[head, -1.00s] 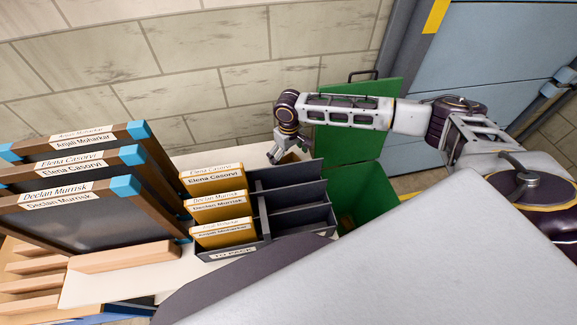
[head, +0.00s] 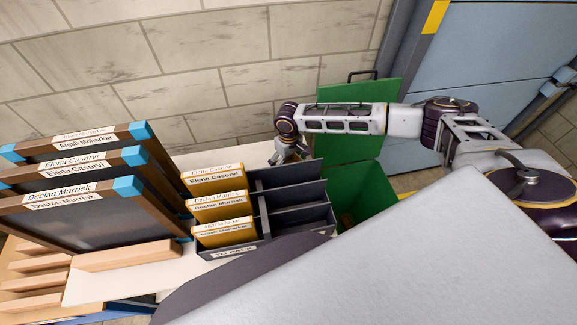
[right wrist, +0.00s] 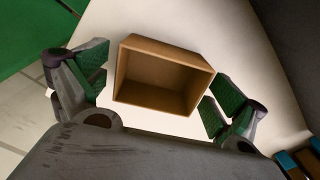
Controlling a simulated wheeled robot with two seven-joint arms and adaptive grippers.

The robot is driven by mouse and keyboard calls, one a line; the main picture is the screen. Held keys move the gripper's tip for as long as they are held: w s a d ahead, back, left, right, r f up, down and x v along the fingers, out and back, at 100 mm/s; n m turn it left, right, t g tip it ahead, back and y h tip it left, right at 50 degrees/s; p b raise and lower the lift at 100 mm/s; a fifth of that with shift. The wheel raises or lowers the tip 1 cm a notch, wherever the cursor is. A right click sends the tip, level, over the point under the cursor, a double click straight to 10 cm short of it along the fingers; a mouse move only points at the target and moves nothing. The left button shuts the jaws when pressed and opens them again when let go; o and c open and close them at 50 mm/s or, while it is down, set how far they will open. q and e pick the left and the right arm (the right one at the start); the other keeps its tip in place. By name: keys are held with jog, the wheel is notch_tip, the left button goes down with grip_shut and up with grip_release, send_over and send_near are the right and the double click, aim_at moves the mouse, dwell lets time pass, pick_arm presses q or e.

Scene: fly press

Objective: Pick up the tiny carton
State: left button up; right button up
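The tiny carton (right wrist: 158,82) is a small brown open-topped box on a pale surface in the right wrist view. Its open side faces the camera. My right gripper (right wrist: 161,88) is open, with green-padded fingers on either side of the carton. Gaps show between both fingers and its walls. In the head view my right gripper (head: 289,153) is low behind the grey divided rack (head: 262,203), and I cannot make out the carton there. My left gripper is not in view.
The rack holds yellow boxes (head: 217,206) with name labels in its left slots; its right slots look empty. Dark framed screens (head: 95,215) with name labels stand at left. A green bin (head: 366,190) with a raised lid is at right. A brick wall is behind.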

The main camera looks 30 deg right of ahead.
jog(key=c, duration=0.6)
jog(key=shift+r+b, duration=0.8)
jog(key=shift+r, duration=4.2)
jog(key=shift+r, duration=0.15)
